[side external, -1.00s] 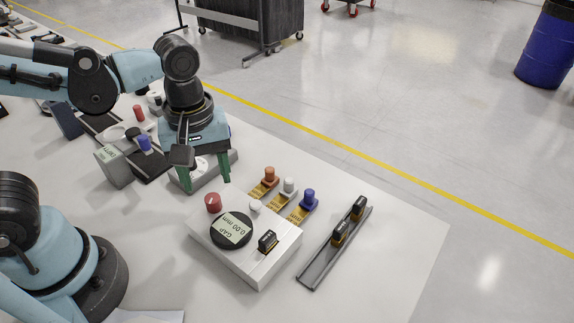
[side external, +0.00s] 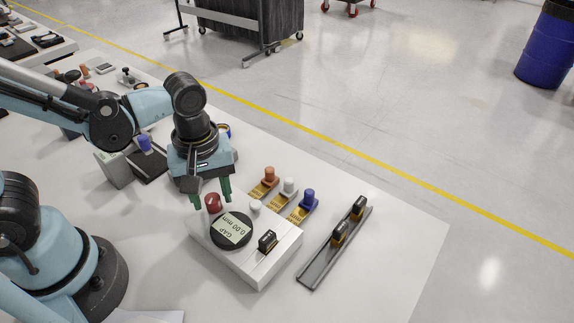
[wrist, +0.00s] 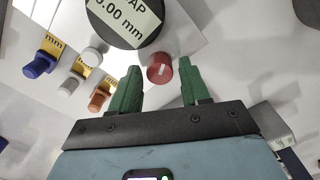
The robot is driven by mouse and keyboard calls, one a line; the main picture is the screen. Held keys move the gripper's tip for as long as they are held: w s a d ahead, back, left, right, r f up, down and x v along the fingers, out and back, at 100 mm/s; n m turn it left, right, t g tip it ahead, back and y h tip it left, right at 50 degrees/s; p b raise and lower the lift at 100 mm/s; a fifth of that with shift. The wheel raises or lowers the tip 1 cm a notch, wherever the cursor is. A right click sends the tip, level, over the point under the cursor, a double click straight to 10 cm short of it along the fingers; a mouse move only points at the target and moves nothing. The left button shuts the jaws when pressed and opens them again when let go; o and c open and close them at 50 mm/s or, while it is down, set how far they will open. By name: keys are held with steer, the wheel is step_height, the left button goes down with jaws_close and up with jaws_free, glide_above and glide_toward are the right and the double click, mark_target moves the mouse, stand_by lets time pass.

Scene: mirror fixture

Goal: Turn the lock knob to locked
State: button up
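A red knob (side external: 213,203) with a white pointer line stands on the corner of a white fixture box (side external: 262,272). In the wrist view the red knob (wrist: 160,68) shows between the tips of my two green fingers, with gaps on both sides. My gripper (side external: 211,197) is open and empty. It points down over the knob's corner of the box; I cannot tell whether the tips reach down to the knob's height. The box also bears a round black gauge (side external: 231,230) reading 0.00 mm, a small white knob (side external: 255,206) and a black slider block (side external: 268,241).
Orange (side external: 269,175), white (side external: 290,186) and blue (side external: 308,198) capped pieces on yellow-marked gauges stand behind the box. Another device with a blue knob (side external: 145,142) stands to the left. The table's right part is clear.

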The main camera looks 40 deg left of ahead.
mark_target(212, 197)
jaws_close()
steer(key=shift+m, duration=2.2)
steer(key=shift+o, duration=1.4)
jaws_free()
steer(key=shift+r, duration=0.1)
step_height(212, 197, up, 12)
